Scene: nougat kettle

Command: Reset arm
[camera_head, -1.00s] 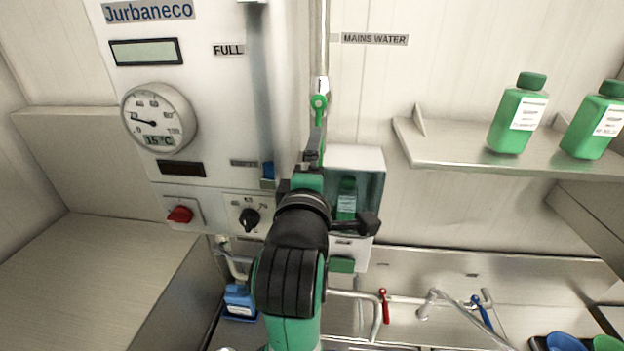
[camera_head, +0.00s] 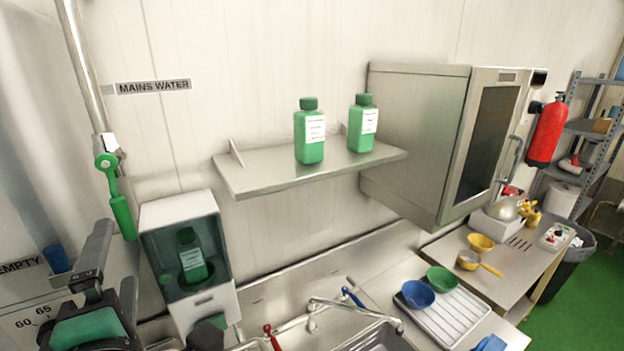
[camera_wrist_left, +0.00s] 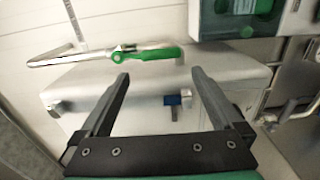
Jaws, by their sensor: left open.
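My left gripper (camera_head: 98,262) is at the lower left of the head view, in front of the wall and left of the white dispenser (camera_head: 190,250). In the left wrist view its two dark fingers (camera_wrist_left: 160,85) stand wide apart with nothing between them. Beyond the fingers is a metal box with a small blue tap handle (camera_wrist_left: 178,100). The green valve lever (camera_head: 120,205) on the mains water pipe hangs down just right of the gripper in the head view; it also shows in the left wrist view (camera_wrist_left: 150,54), apart from the fingers. My right gripper is not in view.
A wall shelf (camera_head: 240,180) holds two green bottles (camera_head: 309,135). Below is a sink with a red-handled tap (camera_head: 270,335). A drainer (camera_head: 455,320) holds blue and green bowls. A steel cabinet (camera_head: 415,130) hangs at the right. Open floor lies far right.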

